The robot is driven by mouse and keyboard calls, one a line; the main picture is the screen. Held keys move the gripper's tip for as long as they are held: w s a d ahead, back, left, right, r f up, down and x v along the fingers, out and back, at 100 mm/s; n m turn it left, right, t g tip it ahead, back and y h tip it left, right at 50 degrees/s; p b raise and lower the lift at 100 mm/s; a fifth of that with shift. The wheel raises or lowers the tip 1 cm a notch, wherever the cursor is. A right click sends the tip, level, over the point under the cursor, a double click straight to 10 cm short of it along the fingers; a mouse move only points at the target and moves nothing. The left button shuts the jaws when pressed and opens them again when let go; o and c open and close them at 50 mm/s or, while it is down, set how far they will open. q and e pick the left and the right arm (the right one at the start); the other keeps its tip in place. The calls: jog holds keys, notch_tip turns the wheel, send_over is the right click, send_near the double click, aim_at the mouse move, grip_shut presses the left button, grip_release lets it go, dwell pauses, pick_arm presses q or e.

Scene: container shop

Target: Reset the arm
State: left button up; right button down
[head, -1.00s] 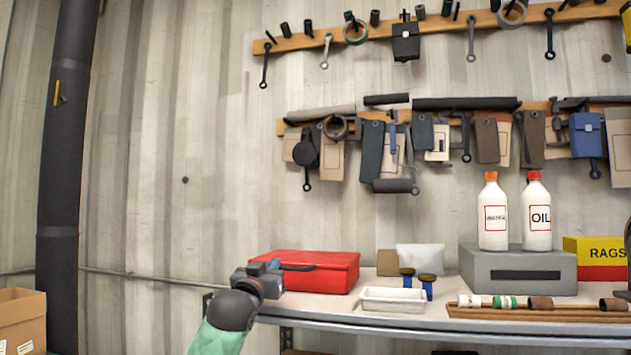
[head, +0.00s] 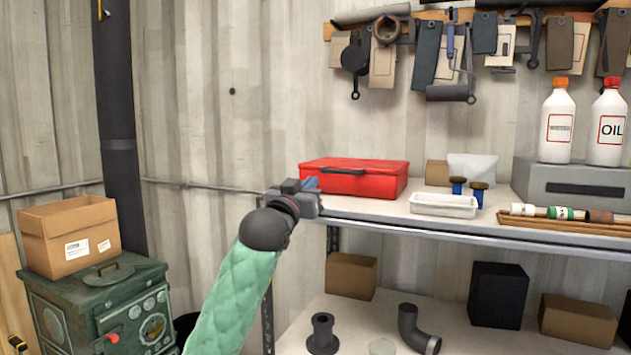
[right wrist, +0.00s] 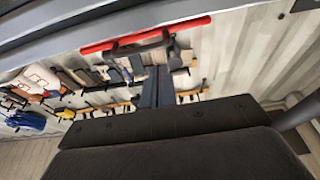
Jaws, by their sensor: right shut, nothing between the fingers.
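My right gripper (head: 311,186) is at the end of the green-sleeved arm in the head view. It is shut and empty, beside the left front corner of the red toolbox (head: 353,179) at the bench's left end. In the picture its tip overlaps the toolbox's edge; I cannot tell whether they touch. In the right wrist view my two dark fingers (right wrist: 156,87) are together with nothing between them. The red toolbox shows there as a strip (right wrist: 146,34) near the top. My left gripper is not in view.
The workbench (head: 420,224) holds a white tray (head: 443,206), a grey case (head: 580,187) and bottles. Its lower shelf carries boxes and pipe parts. A green stove (head: 100,305) with a cardboard box (head: 69,236) stands at left. Tools hang on the wall above.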

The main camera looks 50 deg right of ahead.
jog(key=shift+s+a, duration=0.15)
jog(key=shift+a, duration=0.15)
